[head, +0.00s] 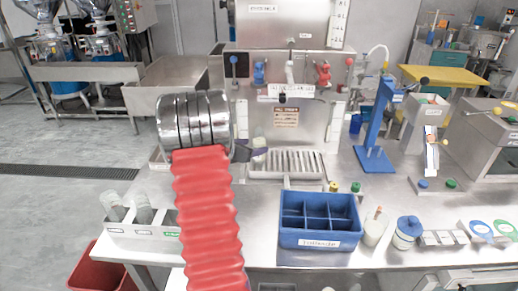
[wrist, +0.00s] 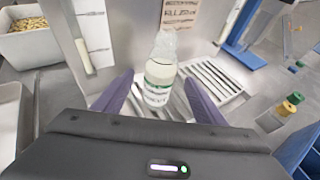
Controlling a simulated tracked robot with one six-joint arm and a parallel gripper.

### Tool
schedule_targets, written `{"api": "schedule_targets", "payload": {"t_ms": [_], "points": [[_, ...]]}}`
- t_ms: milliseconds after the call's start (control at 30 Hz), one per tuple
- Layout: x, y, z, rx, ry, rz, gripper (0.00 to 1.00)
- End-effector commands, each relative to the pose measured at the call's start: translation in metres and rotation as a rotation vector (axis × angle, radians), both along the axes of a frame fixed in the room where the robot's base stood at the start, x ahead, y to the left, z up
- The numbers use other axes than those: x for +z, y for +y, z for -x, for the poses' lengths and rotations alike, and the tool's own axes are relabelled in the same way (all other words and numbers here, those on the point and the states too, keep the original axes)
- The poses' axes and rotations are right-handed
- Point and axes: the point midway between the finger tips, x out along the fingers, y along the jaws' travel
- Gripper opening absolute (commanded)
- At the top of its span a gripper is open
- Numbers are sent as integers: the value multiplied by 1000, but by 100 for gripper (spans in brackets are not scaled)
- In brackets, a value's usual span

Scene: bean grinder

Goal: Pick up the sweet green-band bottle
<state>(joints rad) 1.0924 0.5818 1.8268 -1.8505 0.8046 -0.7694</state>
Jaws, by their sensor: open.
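A clear bottle with a white label and green bands (wrist: 160,78) stands upright in the wrist view, at the left edge of the slatted metal tray. Its label is too small to read. My gripper (wrist: 158,80) is open, and its two dark purple fingers lie to either side of the bottle in the picture. I cannot tell whether the bottle is fully between them; no finger visibly touches it. In the head view, the bottle (head: 259,143) is small and pale, partly hidden by my gripper (head: 262,153) and arm.
The slatted tray (head: 318,165) lies below the machine's upright panel (head: 310,118). A blue compartment box (head: 320,237) stands in front of it. Yellow-capped (head: 334,186) and green-capped (head: 355,187) small bottles stand behind the box. A blue press stand (head: 375,158) is to the right.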

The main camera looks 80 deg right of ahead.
Motion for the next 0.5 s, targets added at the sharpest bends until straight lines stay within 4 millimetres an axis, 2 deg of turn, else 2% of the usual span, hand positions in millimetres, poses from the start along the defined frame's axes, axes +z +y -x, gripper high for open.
{"api": "schedule_targets", "payload": {"t_ms": [333,500], "points": [[-17,-35,15,-2,0,-1,65],[-20,-43,17,0,0,0,65]]}}
